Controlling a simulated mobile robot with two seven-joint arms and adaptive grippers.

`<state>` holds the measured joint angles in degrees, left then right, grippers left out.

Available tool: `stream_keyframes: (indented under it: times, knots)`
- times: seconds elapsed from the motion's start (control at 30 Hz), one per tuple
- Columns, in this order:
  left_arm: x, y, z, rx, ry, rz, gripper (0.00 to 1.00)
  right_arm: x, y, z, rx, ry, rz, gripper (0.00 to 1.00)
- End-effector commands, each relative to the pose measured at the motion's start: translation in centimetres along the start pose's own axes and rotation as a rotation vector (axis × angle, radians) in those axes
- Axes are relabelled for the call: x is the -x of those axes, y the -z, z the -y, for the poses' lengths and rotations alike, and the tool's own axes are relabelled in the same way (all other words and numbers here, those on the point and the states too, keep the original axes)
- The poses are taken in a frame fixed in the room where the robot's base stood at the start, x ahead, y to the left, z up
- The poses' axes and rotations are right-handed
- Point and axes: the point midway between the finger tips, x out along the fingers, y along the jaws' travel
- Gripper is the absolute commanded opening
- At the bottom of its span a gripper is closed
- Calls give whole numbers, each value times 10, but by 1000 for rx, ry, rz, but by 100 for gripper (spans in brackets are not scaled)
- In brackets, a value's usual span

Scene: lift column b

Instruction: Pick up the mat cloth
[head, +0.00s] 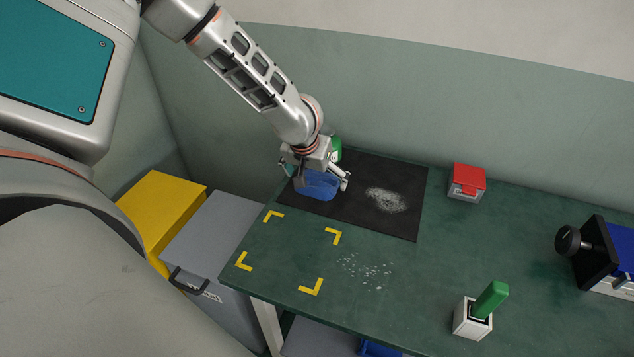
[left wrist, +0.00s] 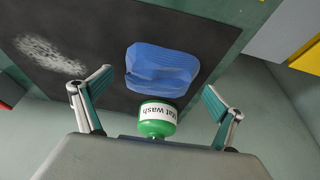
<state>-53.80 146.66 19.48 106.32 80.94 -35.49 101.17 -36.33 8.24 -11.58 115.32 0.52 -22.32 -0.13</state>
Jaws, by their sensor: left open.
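The mat cloth (head: 318,186) is blue and ribbed and lies on the black mat (head: 402,226) near its left end. My left gripper (head: 318,179) is over the cloth in the head view and covers part of it. In the left wrist view the whole cloth (left wrist: 162,69) shows ahead of the open fingers of my left gripper (left wrist: 152,98), with nothing between them touching it that I can see. A green bottle labelled "Mat Wash" (left wrist: 157,118) stands beside the cloth, between the fingers in that view; it is partly hidden behind the gripper in the head view (head: 335,150). My right gripper is not in view.
White powder (head: 386,199) lies on the mat, and white specks (head: 366,270) lie on the green table (head: 405,290). Yellow corner marks (head: 333,236) frame a bare patch. A red-lidded box (head: 467,182), a green-handled tool in a white holder (head: 474,318) and a black-knobbed device (head: 590,250) stand to the right.

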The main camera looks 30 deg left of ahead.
Motion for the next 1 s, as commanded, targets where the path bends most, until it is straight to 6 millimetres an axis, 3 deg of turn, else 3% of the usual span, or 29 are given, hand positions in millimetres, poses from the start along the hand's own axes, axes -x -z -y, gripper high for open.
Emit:
stream_keyframes:
  times: [0.23, 0.37, 0.4, 0.77, 1.0]
  knots:
    - [-1, 0, 0, -1, 0, 0, 96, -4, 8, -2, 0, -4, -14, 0]
    - [-1, 0, 0, -1, 0, 0, 62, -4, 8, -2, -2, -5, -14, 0]
    - [-1, 0, 0, -1, 0, 0, 61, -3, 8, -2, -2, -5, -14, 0]
    - [-1, 0, 0, -1, 0, 0, 60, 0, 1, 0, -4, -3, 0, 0]
    - [13, 7, 0, 0, 1, -3, 60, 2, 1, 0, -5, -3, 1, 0]
